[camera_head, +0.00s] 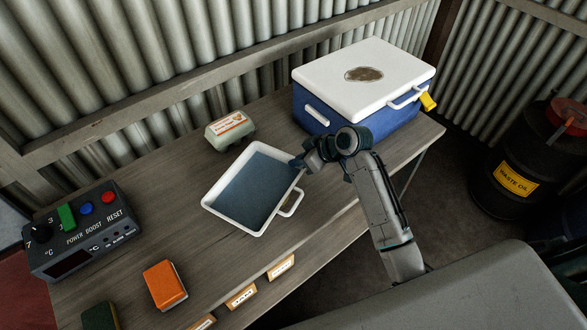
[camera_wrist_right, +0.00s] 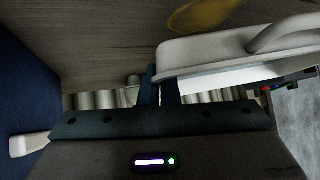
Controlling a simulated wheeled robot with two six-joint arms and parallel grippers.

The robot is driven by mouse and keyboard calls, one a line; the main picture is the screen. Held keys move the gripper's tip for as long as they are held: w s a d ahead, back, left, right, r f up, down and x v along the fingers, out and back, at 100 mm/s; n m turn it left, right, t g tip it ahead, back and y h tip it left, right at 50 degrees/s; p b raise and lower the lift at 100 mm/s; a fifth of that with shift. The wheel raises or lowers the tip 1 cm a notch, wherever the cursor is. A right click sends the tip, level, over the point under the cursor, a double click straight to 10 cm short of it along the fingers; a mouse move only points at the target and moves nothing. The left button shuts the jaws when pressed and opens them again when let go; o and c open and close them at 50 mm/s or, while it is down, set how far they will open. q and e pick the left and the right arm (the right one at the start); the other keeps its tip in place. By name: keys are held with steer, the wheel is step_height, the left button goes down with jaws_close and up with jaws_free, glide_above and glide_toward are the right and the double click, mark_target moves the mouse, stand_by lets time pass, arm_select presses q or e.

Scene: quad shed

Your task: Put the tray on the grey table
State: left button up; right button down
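The tray (camera_head: 213,202) is a white rectangular dish with a blue-grey inside and a loop handle on its right side. It is over the wooden bench; I cannot tell whether it rests on it or is slightly raised. My right gripper (camera_head: 302,163) is at the tray's right rim near its far corner. In the right wrist view the fingers (camera_wrist_right: 160,88) are close together at the end of the tray's white rim (camera_wrist_right: 215,50) and look closed on it. A grey flat surface (camera_head: 460,300) with a rounded corner, possibly the grey table, fills the lower right. My left gripper is out of view.
On the wooden bench (camera_head: 110,265) stand a blue cooler (camera_head: 365,80) with a white lid, an egg carton (camera_head: 229,130), a control box (camera_head: 80,230), an orange sponge (camera_head: 165,285) and a dark green block (camera_head: 100,317). A waste oil drum (camera_head: 520,170) stands right.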

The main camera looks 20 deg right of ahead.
mark_target(298, 169)
step_height(298, 169, down, 4)
steer(key=shift+r+p, duration=0.15)
steer(key=shift+p, duration=0.2)
steer(key=shift+f, duration=0.35)
steer(key=c, duration=1.7)
jaws_free()
steer(key=shift+b+v, duration=0.9)
steer(key=shift+v, duration=5.1)
